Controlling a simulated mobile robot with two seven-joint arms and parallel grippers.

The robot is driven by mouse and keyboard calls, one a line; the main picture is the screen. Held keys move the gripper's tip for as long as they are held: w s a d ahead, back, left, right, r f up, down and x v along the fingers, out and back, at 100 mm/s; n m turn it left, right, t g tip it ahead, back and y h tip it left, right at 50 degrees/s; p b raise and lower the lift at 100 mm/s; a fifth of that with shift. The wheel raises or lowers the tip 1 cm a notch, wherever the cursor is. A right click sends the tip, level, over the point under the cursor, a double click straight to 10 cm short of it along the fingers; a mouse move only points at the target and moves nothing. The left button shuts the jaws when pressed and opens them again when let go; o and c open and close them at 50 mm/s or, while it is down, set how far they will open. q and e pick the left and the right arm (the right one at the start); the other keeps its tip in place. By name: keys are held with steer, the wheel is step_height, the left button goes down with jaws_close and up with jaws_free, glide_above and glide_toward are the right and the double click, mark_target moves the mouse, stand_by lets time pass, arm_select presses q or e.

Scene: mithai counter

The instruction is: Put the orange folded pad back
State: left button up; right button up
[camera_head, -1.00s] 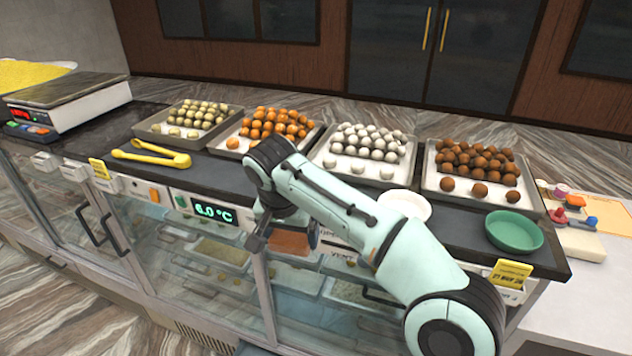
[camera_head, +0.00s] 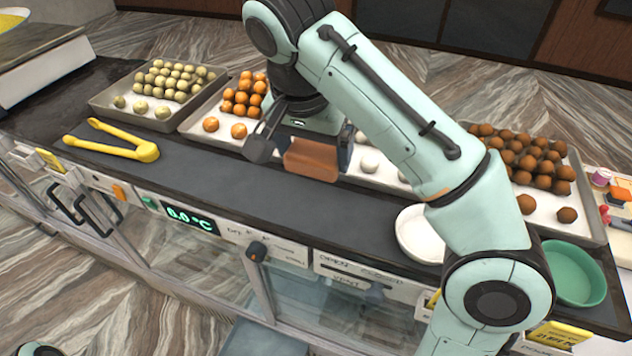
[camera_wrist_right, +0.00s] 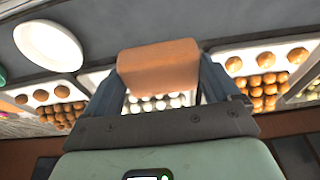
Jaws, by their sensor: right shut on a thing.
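The orange folded pad (camera_head: 311,158) is a brownish-orange block held between the two fingers of my right gripper (camera_head: 303,150). It is above the dark counter, in front of the trays of orange and white sweets. In the right wrist view the pad (camera_wrist_right: 158,66) spans the gap between both fingertips of the gripper (camera_wrist_right: 160,85). My right arm covers much of the white-sweet tray. My left gripper is not in view.
Yellow tongs (camera_head: 112,143) lie on the counter at left. A white bowl (camera_head: 420,236) and a green bowl (camera_head: 572,275) stand at right. Trays of sweets line the back, including pale ones (camera_head: 110,101). The dark counter front (camera_head: 235,180) is clear.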

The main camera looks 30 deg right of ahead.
steer(key=shift+w+d, duration=0.2)
steer(key=shift+w, duration=0.2)
steer(key=shift+s+a, duration=0.25)
steer(key=shift+s, duration=0.15)
steer(key=shift+s+a+f+x, duration=0.1)
steer(key=shift+s+a+x, duration=0.15)
steer(key=shift+x, duration=1.3)
steer(key=shift+s+a+f+x, duration=0.1)
steer(key=shift+s+a+x, duration=0.15)
steer(key=shift+x, duration=1.3)
steer(key=shift+s+a+f+x, duration=0.15)
steer(key=shift+a+x, duration=0.15)
steer(key=shift+x, duration=1.25)
steer(key=o, duration=0.7)
steer(key=shift+f, duration=0.1)
steer(key=shift+c, duration=0.2)
steer(key=shift+s, duration=0.1)
